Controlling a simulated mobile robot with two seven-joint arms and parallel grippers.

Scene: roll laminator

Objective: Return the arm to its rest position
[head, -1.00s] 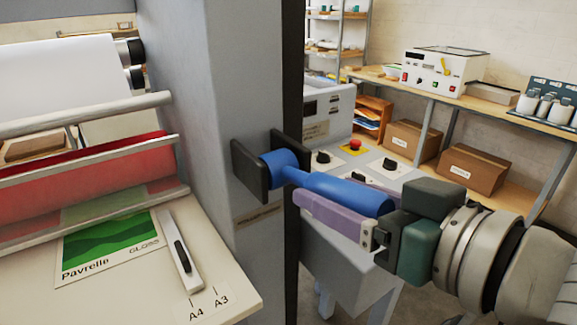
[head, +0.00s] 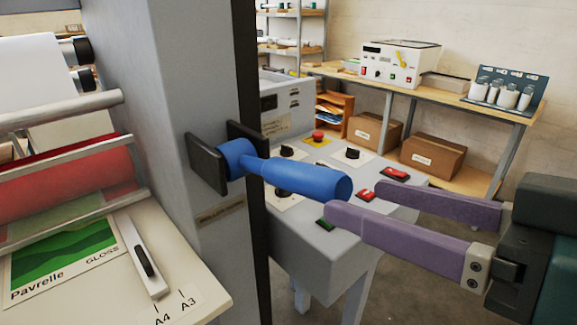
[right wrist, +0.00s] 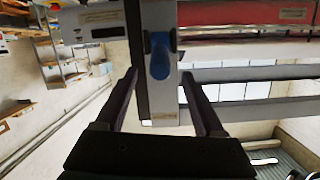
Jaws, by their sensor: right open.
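My right gripper (head: 415,212) is open and empty in the head view, with its two purple fingers apart. Its fingertips are to the right of a blue handle (head: 300,177), which sits between two dark plates on the grey machine column (head: 190,120). In the head view the fingers appear clear of the handle. The right wrist view shows the open fingers (right wrist: 162,88) on either side of the view, with the blue handle (right wrist: 159,63) beyond them. My left gripper is not in view.
A control panel (head: 325,225) with knobs and red and green buttons stands just behind and below the right fingers. The laminator's bed (head: 190,275) with a green sheet (head: 65,265) is at lower left. A workbench (head: 420,95) stands at the back right. Open floor shows at lower right.

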